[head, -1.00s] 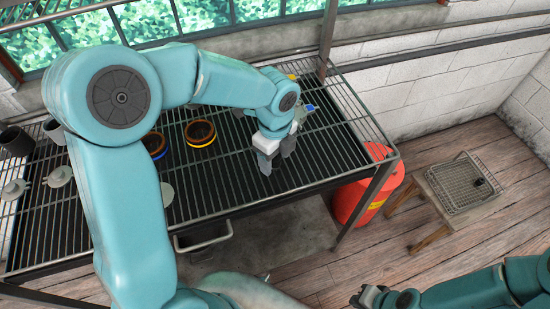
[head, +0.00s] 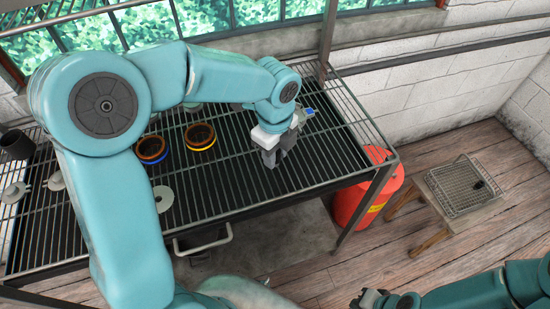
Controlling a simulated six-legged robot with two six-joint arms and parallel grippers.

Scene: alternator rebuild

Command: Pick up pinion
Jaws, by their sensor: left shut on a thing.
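My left gripper (head: 271,161) points down over the right part of the slatted bench (head: 235,185). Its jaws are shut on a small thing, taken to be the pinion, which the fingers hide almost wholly. I cannot make out its shape, or whether it touches the slats. My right gripper (head: 367,299) is low at the bottom edge of the view, away from the bench. It is too small and dark to tell whether its jaws are open.
Two dark rings, one blue-edged (head: 152,149) and one yellow-edged (head: 200,137), sit left of my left gripper. Pale discs (head: 163,198) lie further left. A red bin (head: 362,190) stands beside the bench. A wire basket (head: 455,203) with a dark item sits on a stool.

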